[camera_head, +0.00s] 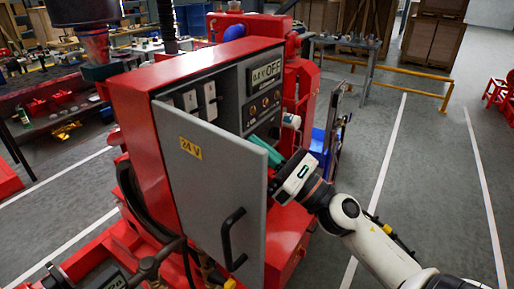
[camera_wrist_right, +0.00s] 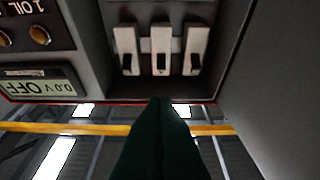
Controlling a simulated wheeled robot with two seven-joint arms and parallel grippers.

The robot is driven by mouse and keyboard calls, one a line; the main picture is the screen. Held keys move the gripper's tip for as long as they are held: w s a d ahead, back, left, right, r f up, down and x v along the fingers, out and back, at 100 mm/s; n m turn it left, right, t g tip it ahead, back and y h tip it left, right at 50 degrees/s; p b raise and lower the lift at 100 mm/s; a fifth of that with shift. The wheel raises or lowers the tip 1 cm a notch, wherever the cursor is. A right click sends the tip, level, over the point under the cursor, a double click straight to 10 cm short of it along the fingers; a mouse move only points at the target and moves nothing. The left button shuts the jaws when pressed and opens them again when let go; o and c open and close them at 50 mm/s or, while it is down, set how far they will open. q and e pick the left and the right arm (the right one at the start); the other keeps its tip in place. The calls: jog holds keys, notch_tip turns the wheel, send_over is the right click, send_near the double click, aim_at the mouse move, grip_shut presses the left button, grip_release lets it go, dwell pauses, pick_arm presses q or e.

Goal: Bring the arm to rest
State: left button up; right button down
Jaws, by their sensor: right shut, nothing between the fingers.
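My right arm (camera_head: 365,235) reaches in from the lower right. Its gripper (camera_head: 258,143) is at the open front of the red control cabinet (camera_head: 150,82), just past the edge of the grey door. The green fingers are together and empty; part of them is hidden behind the door edge. In the right wrist view the shut fingers (camera_wrist_right: 160,108) point toward several switches, the middle one (camera_wrist_right: 162,50) straight ahead. I cannot tell whether they touch anything. The display (camera_head: 265,70) reads 0.0 V OFF. My left gripper is out of view.
The open grey door (camera_head: 212,165) with its black handle (camera_head: 232,240) stands left of my right gripper. A blue bin (camera_head: 320,145) and trolley are behind the wrist. A yellow rail (camera_head: 410,70) crosses farther back.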

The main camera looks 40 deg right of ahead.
dwell(0.3)
